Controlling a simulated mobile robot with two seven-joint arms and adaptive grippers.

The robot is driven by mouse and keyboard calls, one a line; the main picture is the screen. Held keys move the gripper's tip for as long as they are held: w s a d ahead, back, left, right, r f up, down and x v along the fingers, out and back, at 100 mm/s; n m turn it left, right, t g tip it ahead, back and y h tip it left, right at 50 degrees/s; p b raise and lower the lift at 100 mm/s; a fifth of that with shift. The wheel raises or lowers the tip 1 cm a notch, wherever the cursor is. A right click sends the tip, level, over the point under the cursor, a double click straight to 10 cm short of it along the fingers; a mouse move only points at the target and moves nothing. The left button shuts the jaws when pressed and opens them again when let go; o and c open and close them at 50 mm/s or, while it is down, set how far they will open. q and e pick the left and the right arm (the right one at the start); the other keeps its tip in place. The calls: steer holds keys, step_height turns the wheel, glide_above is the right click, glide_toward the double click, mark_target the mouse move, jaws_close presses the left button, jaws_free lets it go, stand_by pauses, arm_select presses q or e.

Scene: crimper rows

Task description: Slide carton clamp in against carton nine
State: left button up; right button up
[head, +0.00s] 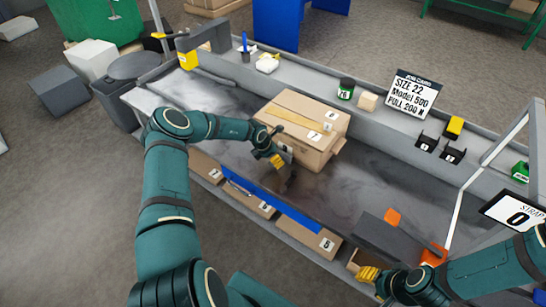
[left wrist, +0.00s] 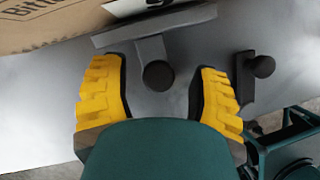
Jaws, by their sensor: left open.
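A brown carton (head: 312,150) sits on the grey bench, with tape along its top and white labels. In the left wrist view, the carton (left wrist: 45,28) carries a partly cropped label, so I cannot confirm its number. The grey carton clamp (left wrist: 190,21) has a flat plate at the carton's face and a stem with a round dark knob. My left gripper (head: 277,159) is open in front of the carton; in the left wrist view its yellow fingers (left wrist: 158,78) lie either side of the knob. My right gripper (head: 368,275) is at the bench's front right; its opening is unclear.
A second dark knob on a grey lever (left wrist: 258,72) stands right of my left fingers. Behind the carton are a dark jar (head: 346,89), a small block (head: 367,101) and a job card (head: 411,94). The bench left of the carton is clear.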

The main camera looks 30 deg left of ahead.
arm_select(q)
steer(key=shift+r, duration=0.15)
steer(key=v, duration=1.2)
steer(key=shift+a, duration=0.1)
